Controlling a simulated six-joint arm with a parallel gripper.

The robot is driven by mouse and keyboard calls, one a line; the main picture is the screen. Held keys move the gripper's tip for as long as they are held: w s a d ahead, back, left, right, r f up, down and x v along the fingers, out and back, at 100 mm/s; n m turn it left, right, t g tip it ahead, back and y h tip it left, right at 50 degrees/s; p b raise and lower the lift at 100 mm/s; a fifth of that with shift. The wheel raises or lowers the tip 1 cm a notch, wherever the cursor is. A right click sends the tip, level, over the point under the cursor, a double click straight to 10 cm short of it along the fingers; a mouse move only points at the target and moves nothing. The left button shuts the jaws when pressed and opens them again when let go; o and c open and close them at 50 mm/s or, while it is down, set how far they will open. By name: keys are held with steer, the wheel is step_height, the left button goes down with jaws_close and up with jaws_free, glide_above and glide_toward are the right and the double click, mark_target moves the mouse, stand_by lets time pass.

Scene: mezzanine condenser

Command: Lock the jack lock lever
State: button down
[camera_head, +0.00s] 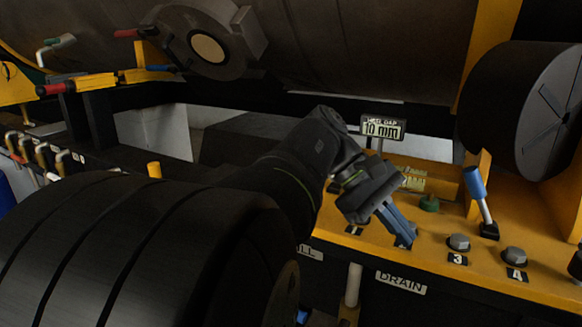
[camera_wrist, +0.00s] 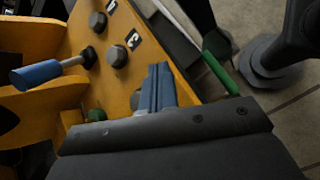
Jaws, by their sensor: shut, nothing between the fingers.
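A lever with a blue grip (camera_head: 476,183) stands on the yellow panel (camera_head: 440,243), its top leaning slightly left from a dark base. No label names it as the jack lock lever. In the wrist view the same blue-gripped lever (camera_wrist: 36,74) lies at the left, with its thin shaft reaching right to a dark base. My gripper (camera_head: 405,236) has blue fingers and sits low over the panel, left of this lever and apart from it. In the wrist view the fingers of my gripper (camera_wrist: 157,72) are together and hold nothing.
Hex bolts marked 3 (camera_head: 459,242) and 4 (camera_head: 515,256) stand right of my gripper. A green knob (camera_head: 429,203) and a gap display (camera_head: 383,128) are behind it. A large black cylinder (camera_head: 520,110) overhangs the right. A green rod (camera_wrist: 222,74) shows in the wrist view.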

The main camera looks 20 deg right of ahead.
steer(key=w+r+n+h, duration=0.1)
steer(key=w+n, duration=0.2)
steer(key=w+d+r+n+g+h, duration=0.1)
steer(key=w+r+n+h, duration=0.1)
steer(key=w, duration=0.2)
steer(key=w+r+n+h, duration=0.2)
steer(key=w+n, duration=0.1)
steer(key=shift+w+d+n+g, duration=0.25)
steer(key=shift+n+g, duration=0.05)
steer(key=shift+w+r+n+h, duration=0.3)
steer(key=shift+w+h, duration=0.1)
steer(key=shift+w, duration=0.05)
steer(key=shift+s, duration=0.1)
glide_toward(480, 196)
steer(key=f, duration=0.2)
steer(key=d+f, duration=0.1)
steer(key=shift+w+f, duration=0.25)
steer(key=shift+s+d+r, duration=0.6)
steer(key=shift+d, duration=0.3)
steer(key=shift+s+d+r, duration=0.3)
steer(key=shift+d+r, duration=0.1)
steer(key=shift+d, duration=0.2)
